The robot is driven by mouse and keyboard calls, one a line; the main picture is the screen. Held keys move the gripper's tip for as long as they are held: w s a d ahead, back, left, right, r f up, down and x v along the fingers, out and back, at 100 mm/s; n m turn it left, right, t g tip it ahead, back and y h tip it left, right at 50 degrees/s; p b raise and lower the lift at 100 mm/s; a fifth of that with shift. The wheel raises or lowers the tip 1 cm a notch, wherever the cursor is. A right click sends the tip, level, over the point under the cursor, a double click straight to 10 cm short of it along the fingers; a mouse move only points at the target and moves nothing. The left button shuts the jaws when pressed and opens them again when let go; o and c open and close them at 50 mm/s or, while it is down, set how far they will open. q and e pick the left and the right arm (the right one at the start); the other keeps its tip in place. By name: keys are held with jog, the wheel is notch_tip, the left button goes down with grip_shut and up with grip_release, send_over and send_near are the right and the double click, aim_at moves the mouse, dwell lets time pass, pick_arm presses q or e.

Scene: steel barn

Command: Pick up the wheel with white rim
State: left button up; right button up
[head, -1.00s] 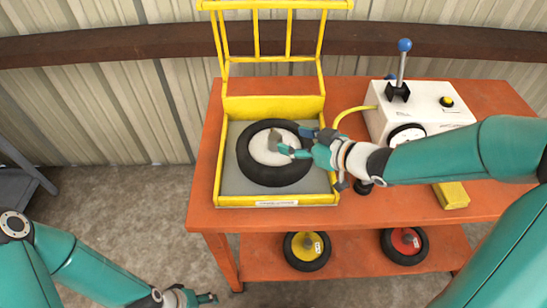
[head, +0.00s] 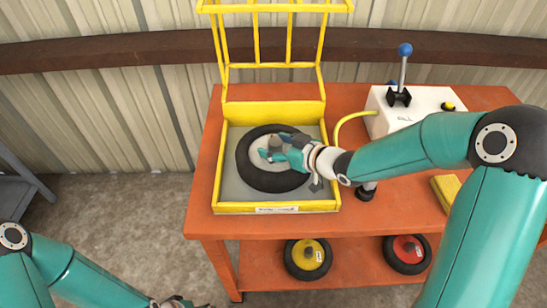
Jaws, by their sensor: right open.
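The wheel with white rim (head: 243,168) lies flat on the grey floor of a yellow-framed tray (head: 218,180) on the orange table. It has a black tyre and a grey hub (head: 274,143). My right gripper (head: 272,151) is open over the rim, coming from the right. Its fingers appear on either side of the hub; I cannot tell whether they touch it. The gripper hides part of the rim and the tyre's right side. My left gripper (head: 178,303) is at the bottom edge, mostly cut off, away from the table.
A yellow barred guard (head: 257,40) stands raised behind the tray. A white box (head: 425,113) with a blue-knobbed lever is at right, with a yellow hose and a yellow block (head: 447,192). Wheels with yellow (head: 308,258) and red rims (head: 407,252) sit on the lower shelf.

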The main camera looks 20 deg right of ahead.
grip_shut()
jog(key=shift+w+r, duration=0.1)
jog(key=shift+r, duration=0.05)
dwell(0.4)
jog(key=shift+r, duration=0.1)
